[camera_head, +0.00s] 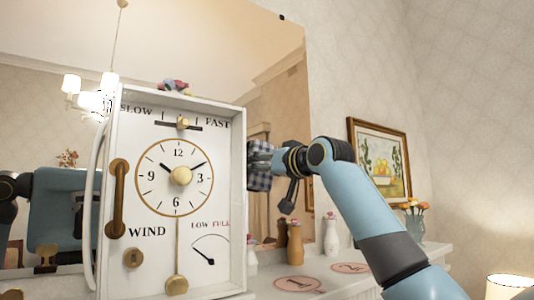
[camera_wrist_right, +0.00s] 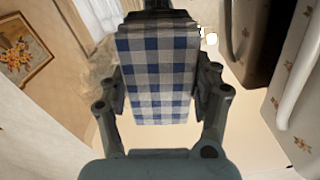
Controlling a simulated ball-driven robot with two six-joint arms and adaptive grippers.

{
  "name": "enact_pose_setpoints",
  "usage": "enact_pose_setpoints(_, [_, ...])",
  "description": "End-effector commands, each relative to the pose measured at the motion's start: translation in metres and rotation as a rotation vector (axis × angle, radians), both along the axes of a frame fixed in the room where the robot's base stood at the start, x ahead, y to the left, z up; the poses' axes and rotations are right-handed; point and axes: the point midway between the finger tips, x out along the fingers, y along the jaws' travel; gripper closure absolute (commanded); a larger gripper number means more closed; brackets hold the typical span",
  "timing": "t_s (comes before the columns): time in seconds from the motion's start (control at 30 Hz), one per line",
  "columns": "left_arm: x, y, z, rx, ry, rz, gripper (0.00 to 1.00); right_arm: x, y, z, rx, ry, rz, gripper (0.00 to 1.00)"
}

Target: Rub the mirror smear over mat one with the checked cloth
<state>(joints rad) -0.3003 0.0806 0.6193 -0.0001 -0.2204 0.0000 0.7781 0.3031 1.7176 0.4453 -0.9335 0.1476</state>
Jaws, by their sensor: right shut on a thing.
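The large mirror (camera_head: 275,75) stands on the wall behind the white clock box. My right gripper (camera_head: 264,165) is shut on the blue-and-white checked cloth (camera_head: 259,182), close in front of the mirror just right of the clock box; I cannot tell whether the cloth touches the glass. The cloth hangs between the fingers in the right wrist view (camera_wrist_right: 158,75). A mottled greyish patch (camera_wrist_right: 93,70) shows left of the cloth there; I cannot tell whether it is the smear. A round pink mat (camera_head: 287,285), apparently marked 1, lies on the shelf below. My left gripper is not in view.
The white clock box (camera_head: 217,262) stands tall close to the left of my gripper. A brown bottle (camera_head: 295,245) and a white bottle (camera_head: 331,240) stand on the shelf below. A second mat (camera_head: 342,269), a flower vase (camera_head: 415,229) and a framed picture (camera_head: 380,160) are to the right.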

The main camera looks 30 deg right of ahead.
Motion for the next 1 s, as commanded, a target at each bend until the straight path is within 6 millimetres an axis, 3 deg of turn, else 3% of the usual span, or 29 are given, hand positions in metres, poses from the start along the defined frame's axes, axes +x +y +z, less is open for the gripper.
enact_pose_setpoints(0.8, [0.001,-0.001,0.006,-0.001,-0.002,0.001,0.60,0.010,-0.055,0.001,-0.005,0.003,0.007,0.62])
enact_pose_setpoints(1.0, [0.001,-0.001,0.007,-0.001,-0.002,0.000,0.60,0.011,-0.060,0.001,-0.003,0.002,0.009,0.62])
